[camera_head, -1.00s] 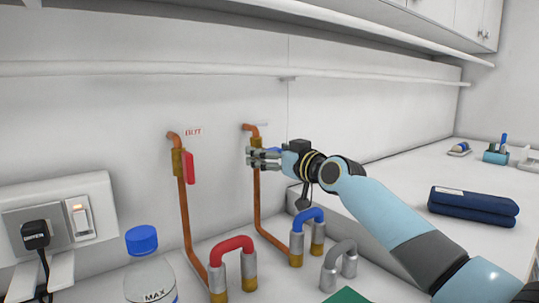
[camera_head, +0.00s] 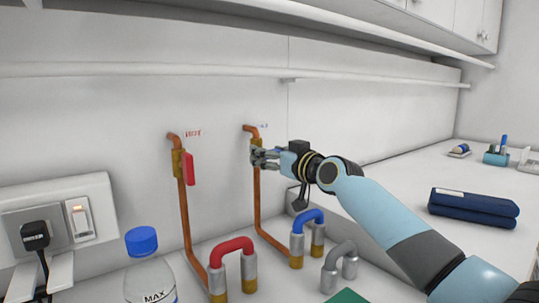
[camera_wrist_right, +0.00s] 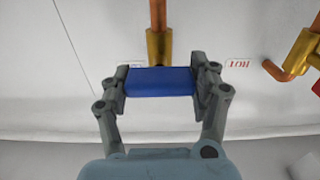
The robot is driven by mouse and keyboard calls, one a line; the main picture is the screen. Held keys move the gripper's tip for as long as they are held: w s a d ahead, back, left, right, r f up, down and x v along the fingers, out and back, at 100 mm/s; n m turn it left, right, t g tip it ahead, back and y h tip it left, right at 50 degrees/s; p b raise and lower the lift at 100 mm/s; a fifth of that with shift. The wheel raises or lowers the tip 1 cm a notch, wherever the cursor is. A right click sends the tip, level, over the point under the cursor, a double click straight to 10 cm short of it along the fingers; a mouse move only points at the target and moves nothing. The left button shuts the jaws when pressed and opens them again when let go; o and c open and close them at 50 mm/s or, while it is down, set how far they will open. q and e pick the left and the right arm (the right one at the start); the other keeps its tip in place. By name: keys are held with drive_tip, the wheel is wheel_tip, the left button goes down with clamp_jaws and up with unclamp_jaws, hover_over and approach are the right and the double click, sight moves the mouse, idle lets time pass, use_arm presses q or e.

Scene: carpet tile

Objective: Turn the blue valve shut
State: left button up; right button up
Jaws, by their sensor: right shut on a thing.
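The blue valve handle (camera_wrist_right: 160,82) sits between the two fingers of my right gripper (camera_wrist_right: 161,83), which is shut on it. In the right wrist view the handle lies crosswise to the copper pipe and the brass valve body (camera_wrist_right: 159,46) behind it. In the head view my right gripper (camera_head: 264,158) is at the brass body (camera_head: 254,147) of the right-hand pipe, and its fingers hide the blue handle. My left gripper is not in view.
A second valve with an upright red handle (camera_head: 190,169) is on the left pipe. Below stand a red tap (camera_head: 232,246), a blue tap (camera_head: 308,218) and a grey tap (camera_head: 341,254). A blue-capped bottle (camera_head: 149,279) is at front left. A shelf rail (camera_head: 180,68) runs above.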

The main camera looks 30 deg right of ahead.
drive_tip(key=o, duration=1.2)
drive_tip(key=shift+c, duration=0.2)
drive_tip(key=shift+s+d, duration=0.1)
drive_tip(key=shift+s, duration=0.4)
drive_tip(key=s+d, duration=0.1)
drive_tip(key=s, duration=1)
drive_tip(key=shift+d, duration=0.2)
drive_tip(key=shift+r, duration=0.1)
